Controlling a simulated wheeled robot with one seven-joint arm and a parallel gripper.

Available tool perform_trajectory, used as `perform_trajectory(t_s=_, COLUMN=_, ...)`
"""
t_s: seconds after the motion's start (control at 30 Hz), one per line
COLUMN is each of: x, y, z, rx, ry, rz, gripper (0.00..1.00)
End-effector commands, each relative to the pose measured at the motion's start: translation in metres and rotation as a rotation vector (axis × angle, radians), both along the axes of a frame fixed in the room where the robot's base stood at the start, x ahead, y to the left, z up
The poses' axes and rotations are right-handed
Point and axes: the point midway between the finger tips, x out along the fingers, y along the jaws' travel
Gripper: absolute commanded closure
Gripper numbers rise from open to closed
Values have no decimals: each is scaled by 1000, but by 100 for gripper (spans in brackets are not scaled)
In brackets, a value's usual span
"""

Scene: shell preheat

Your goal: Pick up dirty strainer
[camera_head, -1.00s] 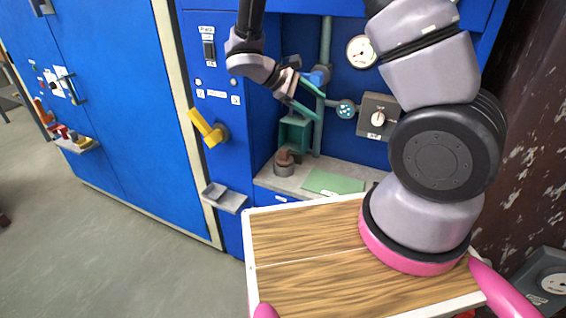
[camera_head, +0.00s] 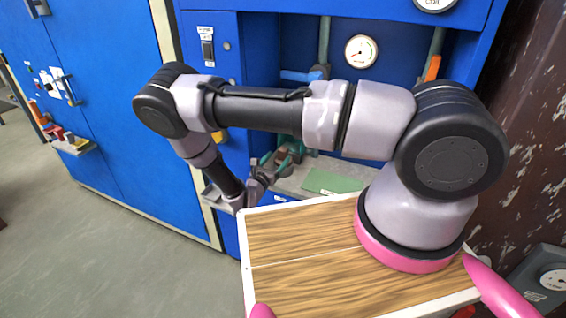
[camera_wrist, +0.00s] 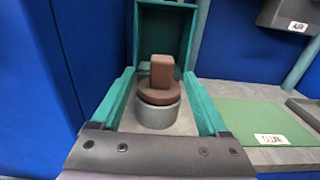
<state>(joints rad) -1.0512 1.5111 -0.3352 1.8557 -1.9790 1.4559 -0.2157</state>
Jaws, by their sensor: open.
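The dirty strainer (camera_wrist: 161,80) appears to be the brown piece with an upright block-shaped grip on a round disc. It sits upright on a short grey cylinder (camera_wrist: 156,114) in the wrist view. My gripper (camera_wrist: 160,74) is open, with one teal finger on each side of the strainer and visible gaps between. The fingers look apart from it; their exact depth relative to the grip is hard to tell. In the head view my gripper (camera_head: 277,160) is low over the grey ledge, and my arm and fingers partly cover the strainer.
A teal open-fronted housing (camera_wrist: 166,40) stands right behind the strainer. A green mat (camera_head: 333,181) lies to its right on the ledge. A blue panel wall (camera_wrist: 30,80) is close on the left. A grey tray (camera_head: 214,196) juts out at the cabinet front.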

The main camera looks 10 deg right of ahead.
Motion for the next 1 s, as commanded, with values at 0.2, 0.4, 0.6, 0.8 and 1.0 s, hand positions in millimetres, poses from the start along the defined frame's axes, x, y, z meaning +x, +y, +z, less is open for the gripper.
perform_trajectory(t_s=0.2, x=24, y=-19, z=0, rx=2, ry=1, rz=-4, gripper=22)
perform_trajectory(t_s=0.4, x=37, y=-30, z=1, rx=2, ry=0, rz=-7, gripper=22)
perform_trajectory(t_s=0.6, x=61, y=-48, z=2, rx=3, ry=-1, rz=-6, gripper=22)
perform_trajectory(t_s=0.8, x=69, y=-52, z=1, rx=4, ry=0, rz=-3, gripper=22)
perform_trajectory(t_s=1.0, x=68, y=-52, z=2, rx=4, ry=0, rz=-3, gripper=45)
